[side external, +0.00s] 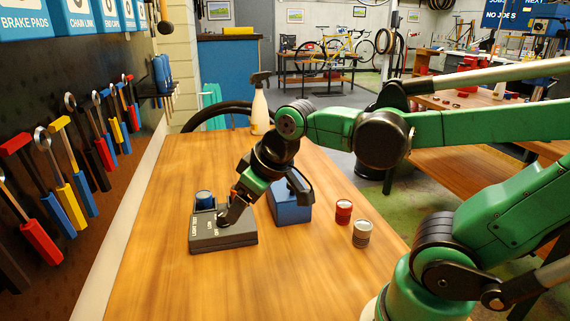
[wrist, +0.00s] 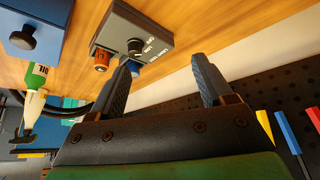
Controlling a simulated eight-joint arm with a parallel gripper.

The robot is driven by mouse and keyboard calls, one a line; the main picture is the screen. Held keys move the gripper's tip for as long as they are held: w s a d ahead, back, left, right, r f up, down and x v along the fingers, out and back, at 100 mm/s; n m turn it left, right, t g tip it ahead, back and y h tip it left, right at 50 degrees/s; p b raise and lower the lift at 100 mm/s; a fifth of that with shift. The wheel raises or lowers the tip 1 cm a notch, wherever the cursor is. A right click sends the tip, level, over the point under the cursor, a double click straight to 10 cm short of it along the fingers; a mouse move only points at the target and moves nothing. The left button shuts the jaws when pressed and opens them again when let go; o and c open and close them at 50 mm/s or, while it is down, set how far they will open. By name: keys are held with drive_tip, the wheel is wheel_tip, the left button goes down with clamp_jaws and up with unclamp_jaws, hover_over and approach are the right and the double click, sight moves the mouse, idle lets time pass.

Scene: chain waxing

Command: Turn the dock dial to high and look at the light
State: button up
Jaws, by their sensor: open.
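The grey dock (side external: 240,238) lies on the bench in the side view, with white lettering including "LIGHT TEST". In the wrist view the dock (wrist: 118,22) shows its dark round dial (wrist: 135,46) with a pale mark; its exact setting is hard to read. A blue cylinder (side external: 204,197) stands at the dock's far side; in the wrist view a blue cylinder (wrist: 136,69) is partly hidden by a finger, beside an orange-brown one (wrist: 102,60). I see no clear glow. My gripper (wrist: 165,65) is open and empty, close to the dock; contact with the dial cannot be told.
A blue box (side external: 290,208) with a black knob (wrist: 28,37) stands right of the dock. A red can (side external: 344,211) and a grey can (side external: 361,234) stand farther right. A bottle (side external: 260,112) stands at the back. The tool pegboard (side external: 80,180) borders the left. The front bench is clear.

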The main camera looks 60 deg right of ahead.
drive_tip(key=w+d+n+g, duration=0.2)
drive_tip(key=w+n+g, duration=0.1)
drive_tip(key=w, duration=0.3)
drive_tip(key=n+g, duration=0.3)
drive_tip(key=n, duration=0.2)
hover_over(223, 212)
drive_tip(key=f, duration=0.4)
drive_tip(key=shift+s+a+f, duration=0.1)
drive_tip(key=shift+s+a, duration=0.1)
drive_tip(key=shift+w+d+f, duration=0.1)
drive_tip(key=shift+w+f, duration=0.05)
drive_tip(key=shift+f, duration=0.45)
wheel_tip(223, 212, down, 5)
drive_tip(key=shift+r, duration=0.1)
clamp_jaws()
